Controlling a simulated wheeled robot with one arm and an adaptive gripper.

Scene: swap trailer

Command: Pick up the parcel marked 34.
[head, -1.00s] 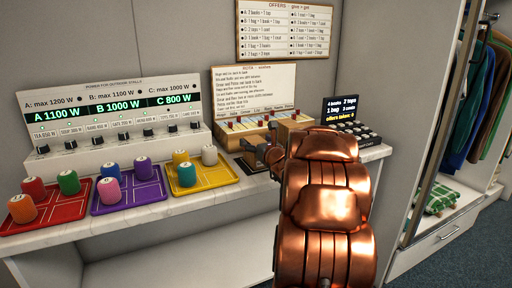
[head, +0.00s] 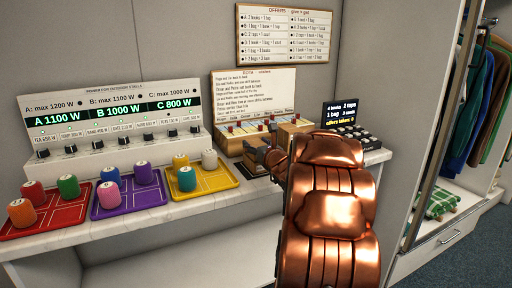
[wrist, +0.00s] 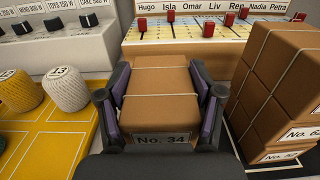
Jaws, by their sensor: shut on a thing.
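The parcel marked No. 34 (wrist: 165,95) is a brown box tied with pale string, with its label on the side facing the wrist camera. My gripper (wrist: 163,98) has its two dark and purple fingers on the parcel's left and right sides, shut on it. In the head view my gripper (head: 266,157) is at the counter, in front of the slider board, and my copper arm partly hides it. I cannot tell whether the parcel touches the surface below.
Other tied parcels (wrist: 290,85) stand stacked close on the right. A yellow tray (wrist: 45,135) with yarn spools is close on the left. The slider board (wrist: 190,45) is behind. Red (head: 62,217) and purple (head: 130,197) trays sit farther left on the counter.

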